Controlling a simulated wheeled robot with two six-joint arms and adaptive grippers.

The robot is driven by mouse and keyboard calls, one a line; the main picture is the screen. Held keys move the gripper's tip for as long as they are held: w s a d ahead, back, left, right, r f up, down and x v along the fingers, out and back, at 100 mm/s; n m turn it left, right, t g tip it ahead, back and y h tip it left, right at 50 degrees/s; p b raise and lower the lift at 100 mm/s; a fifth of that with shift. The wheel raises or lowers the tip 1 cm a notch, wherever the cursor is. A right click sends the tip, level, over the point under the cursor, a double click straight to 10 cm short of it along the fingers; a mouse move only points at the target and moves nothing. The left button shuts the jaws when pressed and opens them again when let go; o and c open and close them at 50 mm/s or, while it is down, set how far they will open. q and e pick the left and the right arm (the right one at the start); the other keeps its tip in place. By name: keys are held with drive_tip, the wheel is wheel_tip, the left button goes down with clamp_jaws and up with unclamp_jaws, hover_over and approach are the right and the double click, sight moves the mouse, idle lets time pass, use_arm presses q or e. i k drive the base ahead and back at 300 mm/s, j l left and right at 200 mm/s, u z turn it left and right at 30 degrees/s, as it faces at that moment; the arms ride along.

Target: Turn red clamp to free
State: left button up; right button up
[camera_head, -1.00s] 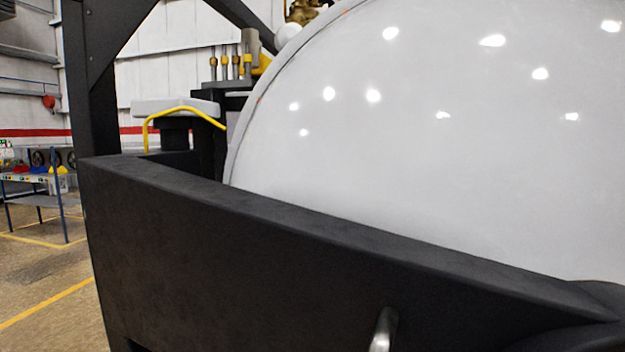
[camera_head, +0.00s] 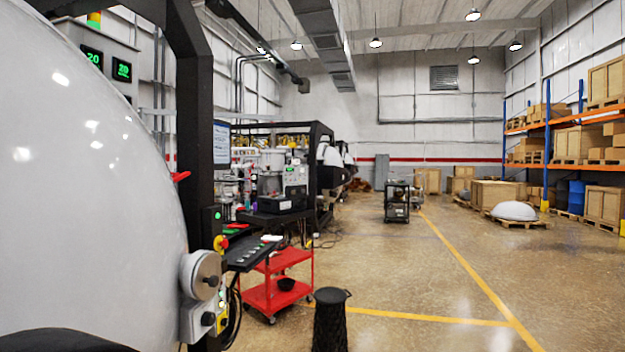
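A small red part (camera_head: 180,176) sticks out at the right edge of the large white dome (camera_head: 90,170), beside the black upright frame post (camera_head: 190,120). It may be the red clamp, but it is too small and partly hidden for me to tell its position. Neither of my grippers shows in the head view.
A control panel (camera_head: 253,252) with buttons stands right of the post. A red cart (camera_head: 277,283) and a black stool-like stand (camera_head: 331,320) are on the floor. Shelves with crates (camera_head: 575,140) line the right. The floor between is open.

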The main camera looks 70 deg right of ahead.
sight(177, 177)
drive_tip(key=z, duration=1.4)
drive_tip(key=u, duration=0.25)
drive_tip(key=i+l+u, duration=0.4)
drive_tip(key=l+u, duration=0.15)
drive_tip(key=i+l+u, duration=0.3)
drive_tip(key=l+u, duration=0.25)
drive_tip(key=l, duration=0.1)
